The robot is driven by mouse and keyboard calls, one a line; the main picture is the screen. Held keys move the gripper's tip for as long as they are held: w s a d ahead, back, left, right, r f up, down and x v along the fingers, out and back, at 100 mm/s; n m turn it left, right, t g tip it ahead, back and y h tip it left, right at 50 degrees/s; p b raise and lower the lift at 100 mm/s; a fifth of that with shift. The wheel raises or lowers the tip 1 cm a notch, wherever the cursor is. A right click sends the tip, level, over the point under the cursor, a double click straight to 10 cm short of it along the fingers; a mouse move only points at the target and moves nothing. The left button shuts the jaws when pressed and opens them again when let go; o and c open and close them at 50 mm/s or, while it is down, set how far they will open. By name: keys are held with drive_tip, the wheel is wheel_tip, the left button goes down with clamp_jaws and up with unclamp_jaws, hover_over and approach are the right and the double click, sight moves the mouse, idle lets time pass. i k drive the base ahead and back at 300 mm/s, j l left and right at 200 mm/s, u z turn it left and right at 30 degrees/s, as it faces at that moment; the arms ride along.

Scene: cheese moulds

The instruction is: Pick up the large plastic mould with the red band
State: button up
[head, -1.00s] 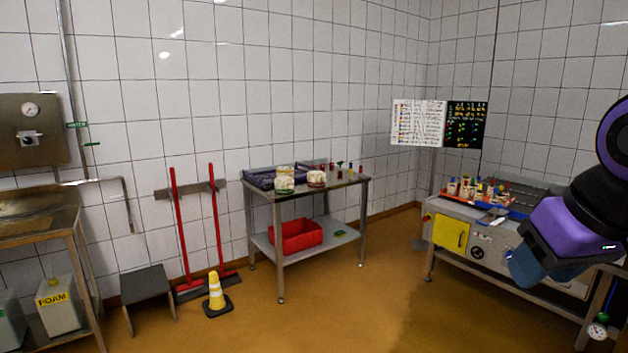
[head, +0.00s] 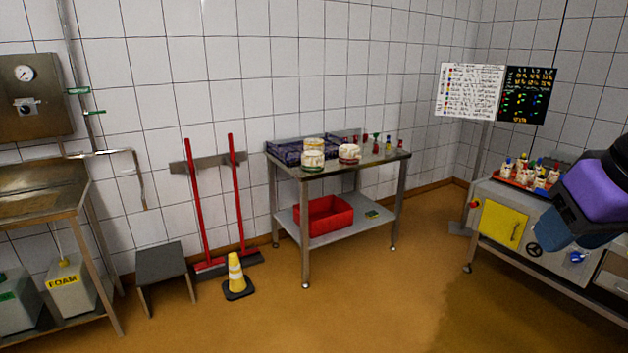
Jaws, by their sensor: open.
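Whitish large moulds stand on the top of a steel trolley table (head: 305,171) against the tiled wall. The right one (head: 349,154) shows a dark reddish band low down, though it is too small to be sure. A mould with a green band (head: 312,161) stands to its left, and another pale mould (head: 313,145) shows just behind or above that one. Part of my arm shows at the right edge, far from these moulds; I cannot make out my gripper's fingers.
A purple crate (head: 286,153) and small coloured items share the tabletop; a red bin (head: 325,217) is below. A yellow cone (head: 236,272), a step stool (head: 162,265) and red-handled tools (head: 239,190) stand left. A machine (head: 503,226) with a red tray (head: 520,182) stands right. Floor before the table is clear.

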sight(347, 152)
drive_tip(key=i, duration=2.05)
drive_tip(key=i+z, duration=0.1)
drive_tip(key=i, duration=0.45)
drive_tip(key=i+j+z, duration=0.1)
drive_tip(key=i, duration=0.5)
drive_tip(key=i+j, duration=0.15)
drive_tip(key=i, duration=0.4)
drive_tip(key=l+z, duration=0.05)
